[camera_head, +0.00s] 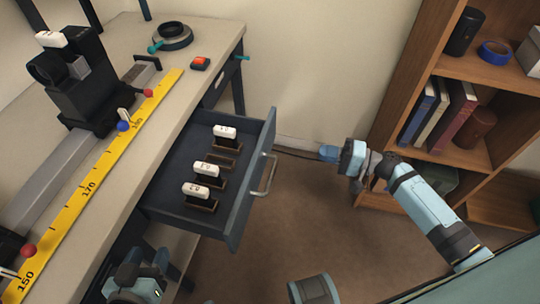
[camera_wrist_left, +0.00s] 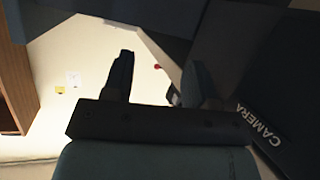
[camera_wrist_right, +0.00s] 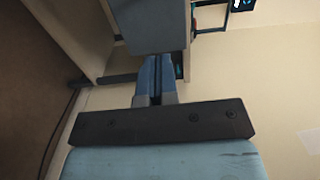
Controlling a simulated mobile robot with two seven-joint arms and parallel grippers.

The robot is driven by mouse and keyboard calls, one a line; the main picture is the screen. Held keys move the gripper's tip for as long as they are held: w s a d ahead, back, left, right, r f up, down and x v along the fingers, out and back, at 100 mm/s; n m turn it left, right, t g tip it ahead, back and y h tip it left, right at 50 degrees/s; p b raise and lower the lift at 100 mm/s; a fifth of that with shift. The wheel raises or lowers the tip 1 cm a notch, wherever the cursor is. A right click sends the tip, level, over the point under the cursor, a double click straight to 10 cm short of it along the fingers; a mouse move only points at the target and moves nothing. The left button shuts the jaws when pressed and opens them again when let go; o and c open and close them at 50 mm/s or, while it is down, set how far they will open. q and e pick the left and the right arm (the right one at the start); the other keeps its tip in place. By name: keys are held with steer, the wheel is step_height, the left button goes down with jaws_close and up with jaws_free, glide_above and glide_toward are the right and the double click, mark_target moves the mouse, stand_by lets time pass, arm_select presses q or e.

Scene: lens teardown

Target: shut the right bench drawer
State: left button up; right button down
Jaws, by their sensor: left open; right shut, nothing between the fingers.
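The bench drawer (camera_head: 245,206) is pulled out from the bench's right side, with a pale bar handle (camera_head: 265,175) on its front. Inside stand three black pieces with white labelled tops (camera_head: 207,170) in wooden holders. My right gripper (camera_head: 328,153) is shut and empty, to the right of the drawer front and apart from it in the head view. Its closed fingers also show in the right wrist view (camera_wrist_right: 158,80), in front of a grey panel. My left gripper is low beside the bench; its spread, empty fingers show in the left wrist view (camera_wrist_left: 158,82).
A wooden bookshelf (camera_head: 400,75) stands at the right.

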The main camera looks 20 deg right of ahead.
arm_select(q)
steer(key=shift+w+d+r+t+h+b, duration=0.25)
steer(key=shift+d+r+t+h+b, duration=0.1)
steer(key=shift+r+t, duration=0.25)
arm_select(e)
glide_toward(268, 140)
steer(key=x, duration=0.7)
steer(key=shift+w+a+r, duration=0.1)
steer(key=shift+w+a, duration=0.05)
steer(key=shift+a, duration=0.1)
steer(key=shift+w+a, duration=0.25)
steer(key=shift+a, duration=0.15)
steer(key=b+x, duration=0.6)
steer(key=x, duration=1.3)
steer(key=shift+a, duration=0.1)
steer(key=shift+x, duration=0.9)
arm_select(q)
steer(key=d+r+t+h, duration=0.3)
steer(key=d+r, duration=0.1)
steer(key=r, duration=0.3)
steer(key=shift+w+r+m, duration=0.3)
steer(key=shift+r, duration=0.05)
arm_select(e)
steer(key=shift+r, duration=0.25)
